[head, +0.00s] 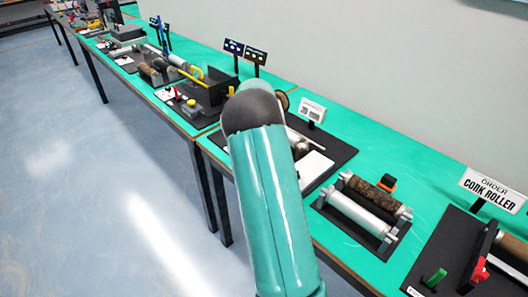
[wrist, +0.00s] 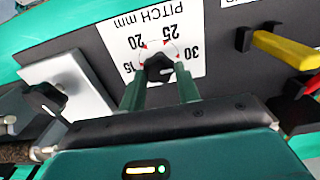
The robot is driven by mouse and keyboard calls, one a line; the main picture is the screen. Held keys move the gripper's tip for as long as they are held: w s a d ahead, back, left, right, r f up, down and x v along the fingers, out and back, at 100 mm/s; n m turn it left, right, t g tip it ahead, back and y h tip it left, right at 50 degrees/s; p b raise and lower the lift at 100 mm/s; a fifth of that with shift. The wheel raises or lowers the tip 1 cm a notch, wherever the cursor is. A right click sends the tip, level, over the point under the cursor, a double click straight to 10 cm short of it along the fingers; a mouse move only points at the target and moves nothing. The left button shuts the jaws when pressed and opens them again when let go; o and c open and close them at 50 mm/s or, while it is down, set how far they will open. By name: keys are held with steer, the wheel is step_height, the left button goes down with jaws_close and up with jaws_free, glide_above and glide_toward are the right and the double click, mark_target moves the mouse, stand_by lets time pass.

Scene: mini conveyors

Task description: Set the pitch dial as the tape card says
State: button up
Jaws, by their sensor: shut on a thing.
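The pitch dial (wrist: 160,66) is a small black knob on a white panel (wrist: 200,62) marked "PITCH mm", with 20, 25 and 30 printed around it, tilted in the wrist view. The number at its left is partly covered by a finger. My gripper (wrist: 158,80) has its two green fingers on either side of the knob, shut on it. A short pale mark on the knob points roughly right, toward the 30 side; its exact setting is hard to tell. In the head view my arm hides the dial and gripper. A white card (head: 312,109) stands behind this station, its print too small to read.
A yellow handle (wrist: 285,48) and red parts are right of the dial in the wrist view; a pale metal plate (wrist: 70,85) is at left.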

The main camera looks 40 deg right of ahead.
steer(key=o, duration=1)
steer(key=shift+c, duration=0.2)
steer(key=shift+r, duration=0.1)
step_height(320, 180, up, 14)
steer(key=shift+f, duration=0.2)
